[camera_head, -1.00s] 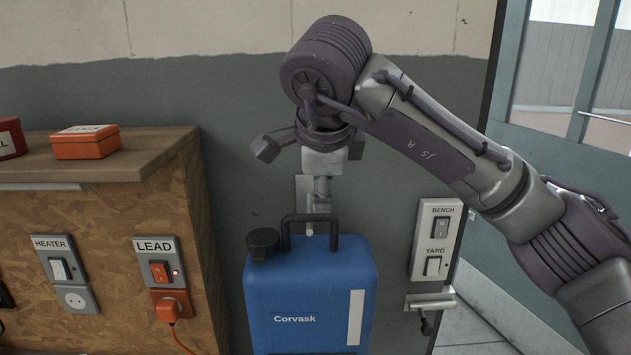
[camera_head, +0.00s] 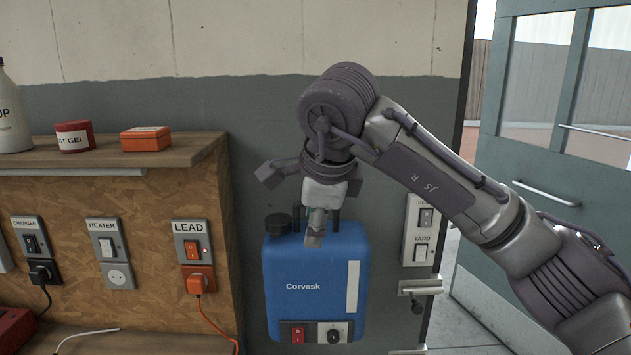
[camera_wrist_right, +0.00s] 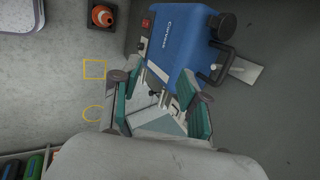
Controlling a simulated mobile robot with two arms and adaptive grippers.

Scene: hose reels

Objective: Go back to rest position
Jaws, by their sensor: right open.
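My right gripper (camera_head: 313,236) hangs down in front of the upper part of the blue Corvask unit (camera_head: 318,280) in the head view. In the right wrist view its fingers (camera_wrist_right: 162,97) are spread apart with nothing between them, and the blue unit (camera_wrist_right: 180,45) lies beyond them. The unit has a black cap, a red switch and a dial. My gripper covers part of its handle; I cannot tell how far apart they are. My left gripper is in neither view.
A wooden bench (camera_head: 125,155) with outlets and switches stands at left, holding an orange box (camera_head: 146,139) and a red tin (camera_head: 74,136). A switch plate (camera_head: 420,235) is on the wall at right. A door (camera_head: 540,150) stands farther right.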

